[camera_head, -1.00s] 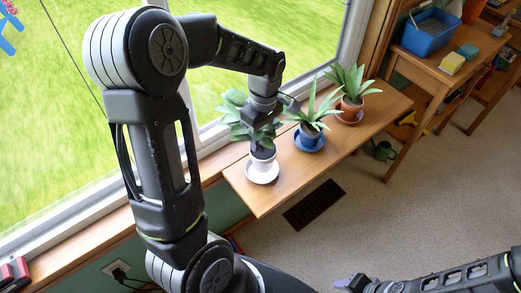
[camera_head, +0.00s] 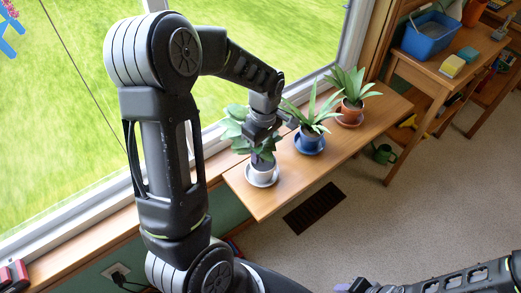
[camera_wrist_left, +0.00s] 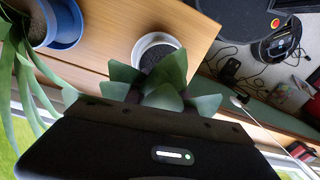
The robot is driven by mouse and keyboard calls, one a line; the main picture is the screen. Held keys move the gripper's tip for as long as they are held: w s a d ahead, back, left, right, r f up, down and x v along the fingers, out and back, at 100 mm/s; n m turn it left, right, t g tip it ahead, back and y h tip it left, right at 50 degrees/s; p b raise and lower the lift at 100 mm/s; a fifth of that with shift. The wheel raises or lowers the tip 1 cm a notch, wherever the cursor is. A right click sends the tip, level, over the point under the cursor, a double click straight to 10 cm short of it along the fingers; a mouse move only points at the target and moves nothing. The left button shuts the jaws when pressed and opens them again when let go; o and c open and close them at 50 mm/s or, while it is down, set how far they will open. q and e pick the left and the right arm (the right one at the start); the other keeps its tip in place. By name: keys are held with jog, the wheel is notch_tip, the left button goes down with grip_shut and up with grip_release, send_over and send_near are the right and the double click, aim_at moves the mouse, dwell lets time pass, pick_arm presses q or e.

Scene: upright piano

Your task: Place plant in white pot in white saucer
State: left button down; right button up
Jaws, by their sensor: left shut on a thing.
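The plant in the white pot (camera_head: 263,166) has broad green leaves (camera_head: 238,122) and stands upright at the near left end of the wooden shelf. The white saucer (camera_head: 262,181) is directly under the pot, which appears to sit in it. My left gripper (camera_head: 259,148) reaches down among the leaves and is shut on the plant just above the pot; leaves hide its fingertips. In the left wrist view, the pot's white rim (camera_wrist_left: 141,46) and dark soil show beyond the leaves (camera_wrist_left: 150,84). My right gripper (camera_head: 352,286) is cut off at the bottom edge.
On the shelf (camera_head: 285,190), a plant in a blue pot on a blue saucer (camera_head: 309,146) stands close to the right, then one in a terracotta pot (camera_head: 350,112). The window (camera_head: 300,40) runs behind. The shelf front is bare. A desk with a blue bin (camera_head: 430,38) stands farther right.

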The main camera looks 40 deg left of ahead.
pick_arm(q)
jog(key=shift+f, duration=0.2)
jog(key=c, duration=1.1)
grip_release()
jog(key=shift+o, duration=0.2)
jog(key=shift+r, duration=0.1)
jog(key=shift+r, duration=0.35)
jog(key=r, duration=0.7)
jog(key=w+r+p, duration=0.1)
jog(key=r, duration=0.3)
jog(key=shift+r, duration=0.3)
